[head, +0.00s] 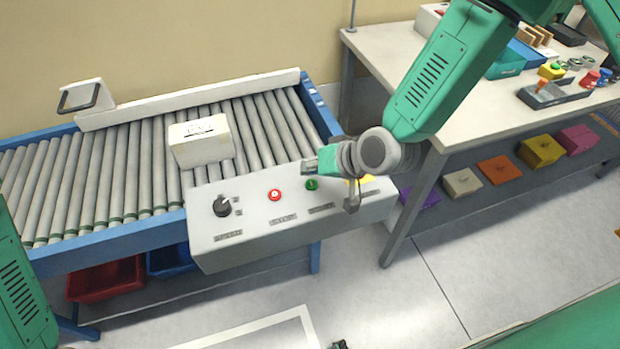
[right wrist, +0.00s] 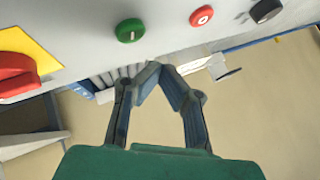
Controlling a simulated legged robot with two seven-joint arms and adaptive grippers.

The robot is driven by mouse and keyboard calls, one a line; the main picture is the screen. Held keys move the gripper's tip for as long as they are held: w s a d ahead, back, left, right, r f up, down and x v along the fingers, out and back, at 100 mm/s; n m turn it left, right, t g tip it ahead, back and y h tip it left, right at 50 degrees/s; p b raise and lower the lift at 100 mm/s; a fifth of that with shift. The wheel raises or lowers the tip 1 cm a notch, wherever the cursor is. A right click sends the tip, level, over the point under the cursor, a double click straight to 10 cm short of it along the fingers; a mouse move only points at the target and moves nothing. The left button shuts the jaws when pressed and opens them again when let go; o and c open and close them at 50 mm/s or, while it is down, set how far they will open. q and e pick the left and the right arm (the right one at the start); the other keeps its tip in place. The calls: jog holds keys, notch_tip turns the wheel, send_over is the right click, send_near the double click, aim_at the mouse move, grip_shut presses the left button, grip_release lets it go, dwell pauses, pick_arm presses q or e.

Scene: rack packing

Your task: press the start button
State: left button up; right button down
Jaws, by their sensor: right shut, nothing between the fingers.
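The control panel (head: 250,241) is a light grey box at the front of the roller conveyor. It carries a green button (head: 311,184), which I take for the start button, and a red button (head: 275,195) to its left. The right wrist view shows the green button (right wrist: 130,30) and the red button (right wrist: 202,15) near its top edge. My right gripper (head: 309,165) is above the panel, close to the green button. In the right wrist view its fingertips (right wrist: 151,70) meet, with nothing between them, and appear apart from the button. My left gripper is not visible.
A black knob (head: 222,206) is at the panel's left. A red knob (right wrist: 16,76) on a yellow plate is at its other end. A white box (head: 201,142) rests on the rollers (head: 144,180). A workbench (head: 480,112) with parts stands at the right.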

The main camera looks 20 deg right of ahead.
aim_at(310, 185)
jog(key=r+p, duration=0.2)
jog(key=r, duration=0.1)
jog(key=shift+d+r, duration=0.2)
jog(key=shift+f, duration=0.1)
jog(key=shift+a, duration=0.1)
dwell(0.3)
